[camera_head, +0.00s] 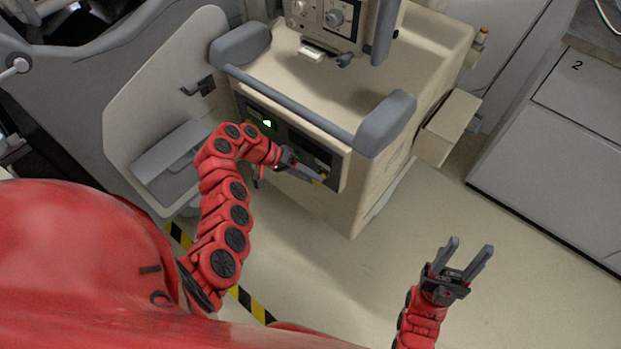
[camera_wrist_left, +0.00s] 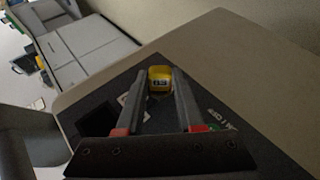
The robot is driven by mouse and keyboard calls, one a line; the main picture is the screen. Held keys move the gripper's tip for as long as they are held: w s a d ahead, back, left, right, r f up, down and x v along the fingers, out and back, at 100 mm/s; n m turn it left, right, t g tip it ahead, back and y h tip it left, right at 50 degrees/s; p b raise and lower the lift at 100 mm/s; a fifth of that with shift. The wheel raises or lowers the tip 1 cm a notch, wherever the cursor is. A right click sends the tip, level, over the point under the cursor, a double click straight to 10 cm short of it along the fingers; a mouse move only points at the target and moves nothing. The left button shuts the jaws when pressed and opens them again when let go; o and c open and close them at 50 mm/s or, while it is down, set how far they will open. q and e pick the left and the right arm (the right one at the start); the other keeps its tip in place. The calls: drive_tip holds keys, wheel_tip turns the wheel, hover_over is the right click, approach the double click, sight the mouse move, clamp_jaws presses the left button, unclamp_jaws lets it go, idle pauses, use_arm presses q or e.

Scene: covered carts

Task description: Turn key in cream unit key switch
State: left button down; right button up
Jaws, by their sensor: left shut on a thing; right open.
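The cream unit (camera_head: 390,170) stands at upper centre in the head view, with a dark control panel (camera_head: 289,131) on its front. My left gripper (camera_head: 316,177) is at the right end of this panel. In the left wrist view its fingers are shut on a yellow key-like piece (camera_wrist_left: 160,74) at the dark panel (camera_wrist_left: 235,128). The key's shaft and the switch under it are hidden, so its turn angle cannot be told. My right gripper (camera_head: 467,252) is open and empty, above the floor at lower right.
A green light (camera_head: 267,123) glows on the panel. A grey bar handle (camera_head: 290,106) runs above it. An open cream door panel (camera_head: 165,110) stands left of the unit. A grey cabinet (camera_head: 560,140) is at right. Floor between is clear.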

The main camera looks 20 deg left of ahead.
use_arm(q)
drive_tip(key=h+b, duration=0.2)
drive_tip(key=b, duration=0.4)
drive_tip(key=shift+a+f+n, duration=0.1)
drive_tip(key=shift+f+n, duration=0.1)
drive_tip(key=shift+n, duration=0.2)
idle(0.3)
